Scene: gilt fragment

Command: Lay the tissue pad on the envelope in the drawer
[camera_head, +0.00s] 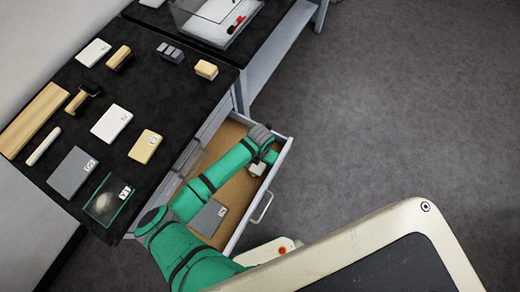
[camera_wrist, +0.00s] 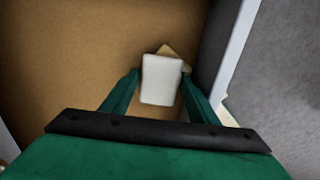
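The drawer (camera_head: 283,158) under the black worktop is pulled open, with a tan floor. My gripper (camera_head: 262,160) is down inside it near the front right end. In the wrist view the white tissue pad (camera_wrist: 160,82) sits between the two fingertips of my gripper (camera_wrist: 161,76), which are close against its sides. A tan, envelope-like piece (camera_wrist: 176,50) shows behind the pad, mostly covered by it. I cannot tell whether the pad touches it. The pad also shows small and pale below my gripper in the head view (camera_head: 257,169).
A grey labelled block (camera_head: 209,217) lies in the drawer's near part. The worktop (camera_head: 122,178) holds a glass tray (camera_head: 104,203), a grey pad (camera_head: 73,173), white and tan blocks and wooden pieces. The drawer's wall (camera_wrist: 233,52) is close right of my gripper.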

